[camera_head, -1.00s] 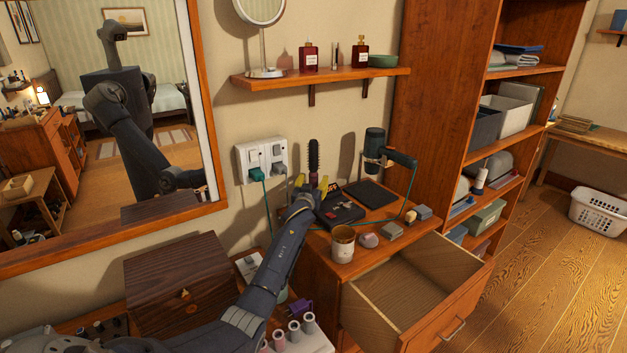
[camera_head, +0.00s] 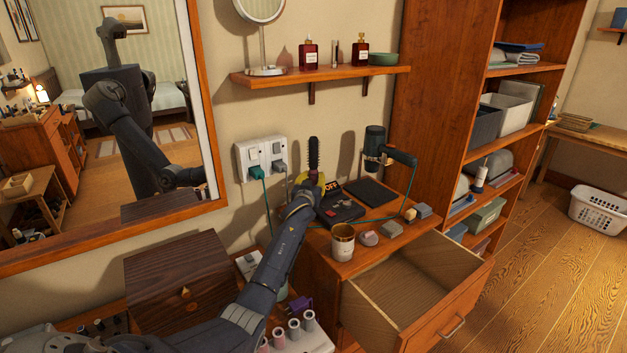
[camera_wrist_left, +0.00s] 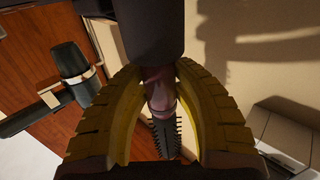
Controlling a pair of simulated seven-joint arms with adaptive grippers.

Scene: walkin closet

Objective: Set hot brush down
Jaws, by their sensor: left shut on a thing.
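The hot brush (camera_head: 313,154) stands upright in front of the wall, its dark bristled barrel pointing up. My left gripper (camera_head: 309,181) is shut on its lower part, above the back left of the dresser top. In the left wrist view, the yellow fingers (camera_wrist_left: 160,95) curve around the brush's brownish handle, with the bristles (camera_wrist_left: 166,137) beyond. My arm and gripper hide the brush's lower end. A black case (camera_head: 338,211) and a flat dark mat (camera_head: 370,193) lie to the right of the gripper. My right gripper is not in view.
A hair dryer (camera_head: 376,146) stands behind the mat, with a green cord across the dresser. A cup (camera_head: 342,243) and several small blocks sit near the front edge, above an open empty drawer (camera_head: 405,290). A wall outlet (camera_head: 262,157) is left of the brush.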

